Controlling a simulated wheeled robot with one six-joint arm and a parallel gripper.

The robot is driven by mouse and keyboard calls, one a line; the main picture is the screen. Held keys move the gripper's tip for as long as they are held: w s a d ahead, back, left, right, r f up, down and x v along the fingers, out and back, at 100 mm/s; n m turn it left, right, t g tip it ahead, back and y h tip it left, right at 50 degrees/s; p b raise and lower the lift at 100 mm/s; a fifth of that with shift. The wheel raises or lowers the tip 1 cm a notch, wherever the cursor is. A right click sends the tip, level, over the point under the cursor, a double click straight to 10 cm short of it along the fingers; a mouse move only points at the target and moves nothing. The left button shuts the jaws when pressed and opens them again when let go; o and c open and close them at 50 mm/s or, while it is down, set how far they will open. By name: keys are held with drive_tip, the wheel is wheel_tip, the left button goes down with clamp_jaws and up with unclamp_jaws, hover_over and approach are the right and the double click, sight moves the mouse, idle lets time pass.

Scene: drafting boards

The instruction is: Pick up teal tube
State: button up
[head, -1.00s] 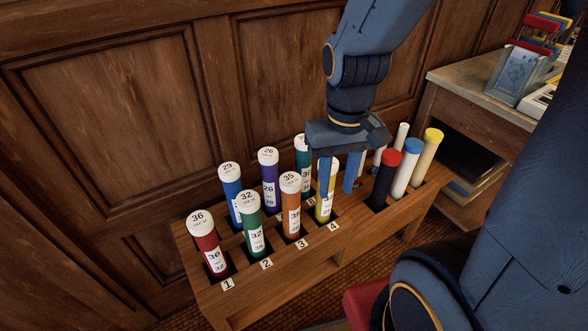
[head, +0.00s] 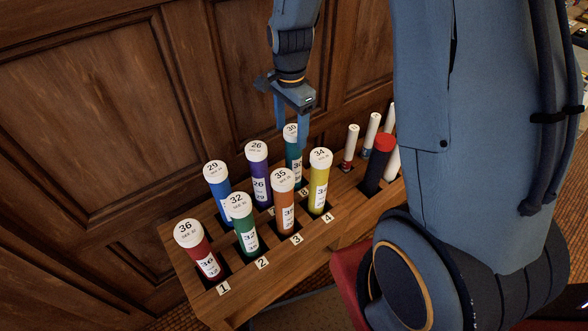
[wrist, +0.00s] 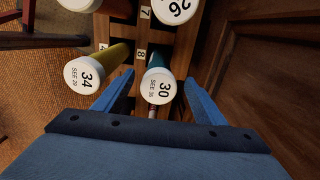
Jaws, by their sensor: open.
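The teal tube (head: 292,160) has a white cap marked 30 and stands upright in the back row of the wooden rack. In the wrist view its cap and a strip of its teal side (wrist: 158,88) show between my fingers, by the slot label 8. My gripper (head: 291,135) is open and empty, pointing down at the tube. One finger is on each side of the cap. I cannot tell whether either finger touches it. The tube's lower part is hidden in the rack and behind the yellow tube.
The yellow tube (head: 319,188) and purple tube (head: 260,180) stand close to the teal one. Orange, green, blue and red tubes fill other slots. Thin white rolls and a dark red-capped tube (head: 378,165) are to the right. A wood-panelled wall (head: 100,110) rises behind.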

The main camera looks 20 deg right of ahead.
sight(293, 149)
drive_tip(key=shift+w+d+f, duration=0.1)
drive_tip(key=shift+f, duration=0.3)
drive_tip(key=shift+d+f+p, duration=0.2)
drive_tip(key=shift+f+p, duration=0.3)
drive_tip(key=shift+f, duration=3.25)
drive_tip(key=c, duration=1.6)
clamp_jaws()
drive_tip(key=shift+r, duration=0.2)
